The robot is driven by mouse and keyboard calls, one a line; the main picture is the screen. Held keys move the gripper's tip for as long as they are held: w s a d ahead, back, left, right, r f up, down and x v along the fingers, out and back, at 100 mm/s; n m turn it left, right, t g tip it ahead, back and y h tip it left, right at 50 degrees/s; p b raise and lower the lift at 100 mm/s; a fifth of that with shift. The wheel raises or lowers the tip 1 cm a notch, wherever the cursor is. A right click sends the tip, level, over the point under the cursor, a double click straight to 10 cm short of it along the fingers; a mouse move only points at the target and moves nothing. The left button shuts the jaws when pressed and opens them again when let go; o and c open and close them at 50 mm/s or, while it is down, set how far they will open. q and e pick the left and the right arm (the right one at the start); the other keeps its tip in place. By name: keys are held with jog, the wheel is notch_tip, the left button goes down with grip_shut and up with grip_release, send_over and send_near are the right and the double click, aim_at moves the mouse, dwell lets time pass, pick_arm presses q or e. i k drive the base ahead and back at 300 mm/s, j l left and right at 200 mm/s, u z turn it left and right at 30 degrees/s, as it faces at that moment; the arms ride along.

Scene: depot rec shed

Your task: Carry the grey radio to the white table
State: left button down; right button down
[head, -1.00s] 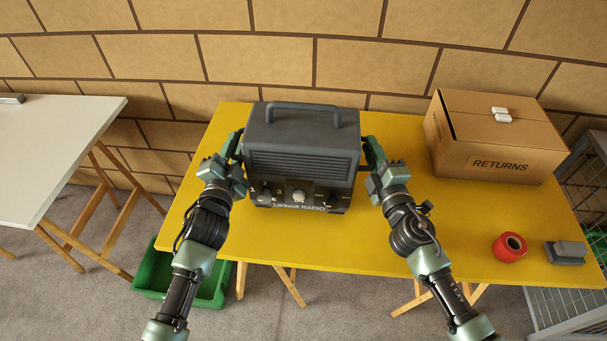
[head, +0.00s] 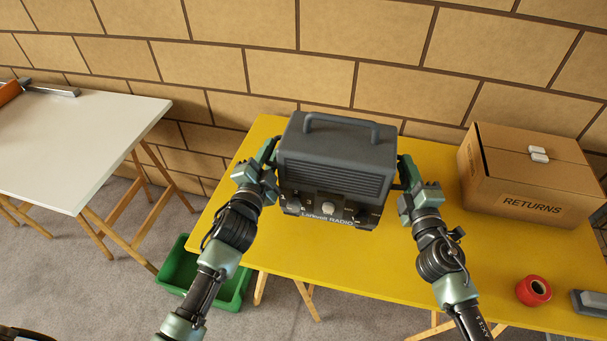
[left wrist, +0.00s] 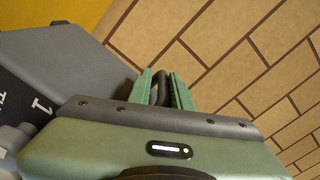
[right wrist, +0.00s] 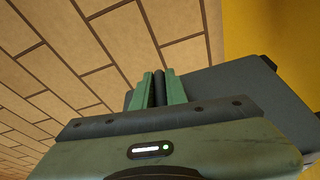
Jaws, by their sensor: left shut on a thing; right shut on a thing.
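The grey radio (head: 335,165), a dark box with a top handle, a slatted front and knobs, is over the yellow table (head: 300,257). My left gripper (head: 268,155) is shut on its left side handle, which shows between the fingers in the left wrist view (left wrist: 160,88). My right gripper (head: 404,170) is shut on its right side handle, also seen in the right wrist view (right wrist: 159,88). I cannot tell whether the radio's underside touches the table. The white table (head: 85,145) stands apart at the left.
An orange object (head: 9,91) and a grey bar (head: 53,91) lie at the white table's back. A green bin (head: 235,297) sits on the floor between the tables. A cardboard box (head: 525,180), red tape roll (head: 534,291) and grey block (head: 592,303) are on the yellow table's right.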

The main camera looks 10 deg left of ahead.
aim_at(47, 152)
jog(key=j, duration=0.6)
jog(key=i+j+u, duration=0.1)
jog(key=j, duration=1.1)
jog(key=i+j, duration=0.1)
jog(key=j, duration=0.5)
jog(key=i+j+u, duration=0.1)
jog(key=j, duration=0.5)
jog(key=i+j, duration=0.1)
jog(key=j, duration=0.5)
jog(key=j+u, duration=0.1)
jog(key=j, duration=0.5)
jog(key=i+j, duration=0.2)
jog(key=j, duration=0.4)
